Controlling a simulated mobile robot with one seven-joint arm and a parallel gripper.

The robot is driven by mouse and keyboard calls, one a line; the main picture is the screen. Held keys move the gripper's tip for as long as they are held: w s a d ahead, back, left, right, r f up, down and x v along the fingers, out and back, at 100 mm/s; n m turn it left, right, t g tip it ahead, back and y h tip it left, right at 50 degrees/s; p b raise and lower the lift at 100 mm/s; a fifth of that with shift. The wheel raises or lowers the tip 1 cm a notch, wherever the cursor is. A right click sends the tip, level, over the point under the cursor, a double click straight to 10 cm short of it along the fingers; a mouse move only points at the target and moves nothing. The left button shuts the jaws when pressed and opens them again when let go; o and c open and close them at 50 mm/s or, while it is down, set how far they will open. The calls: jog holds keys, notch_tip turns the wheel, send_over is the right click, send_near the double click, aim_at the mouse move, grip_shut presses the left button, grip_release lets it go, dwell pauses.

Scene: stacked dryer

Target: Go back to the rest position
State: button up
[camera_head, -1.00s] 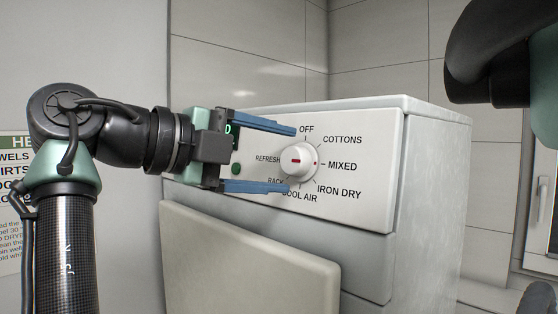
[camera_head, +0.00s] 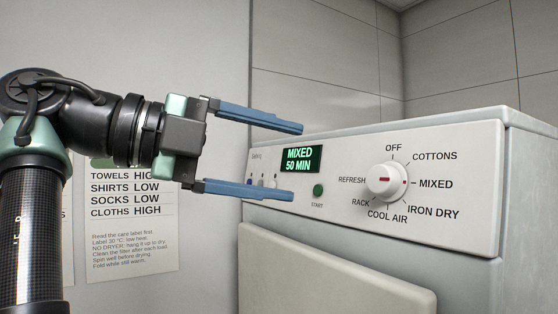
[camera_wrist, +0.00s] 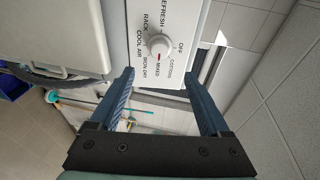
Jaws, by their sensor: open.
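My gripper (camera_head: 297,161) is open and empty, with its two blue fingers pointing right, in front of the left part of the dryer panel. The white dryer (camera_head: 470,145) stands at the right. Its round knob (camera_head: 386,182) has its red mark toward MIXED. The green display (camera_head: 300,160) reads MIXED 50 MIN, and a green START button (camera_head: 318,190) sits below it. In the wrist view the open fingers (camera_wrist: 160,85) frame the view below the knob (camera_wrist: 158,46), apart from it.
A paper chart (camera_head: 135,220) with fabric heat settings hangs on the grey wall at the left. The dryer's pale door (camera_head: 330,275) is below the panel. In the wrist view, a blue object (camera_wrist: 12,85) and a long-handled tool (camera_wrist: 90,104) show at floor level.

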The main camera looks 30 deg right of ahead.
jog(key=shift+f, duration=0.1)
jog(key=w+a+f+n+t+y, duration=0.25)
jog(key=w+n+t, duration=0.25)
jog(key=n+t, duration=0.4)
jog(key=w+a+f+n+t+y, duration=0.2)
jog(key=w+a+f+n+t, duration=0.15)
jog(key=w+n+t, duration=0.55)
jog(key=s+a+r+n+t+y, duration=0.2)
jog(key=s+a+n+t+y, duration=0.3)
jog(key=s+n, duration=0.4)
jog(key=s+a+r+n+t+y, duration=0.2)
jog(key=s+a+n+t+y, duration=0.4)
jog(key=s+n, duration=0.3)
jog(key=s, duration=0.4)
jog(key=shift+a+r+n, duration=0.25)
jog(key=shift+n, duration=0.15)
jog(key=shift+d+y, duration=0.1)
jog(key=shift+y, duration=0.15)
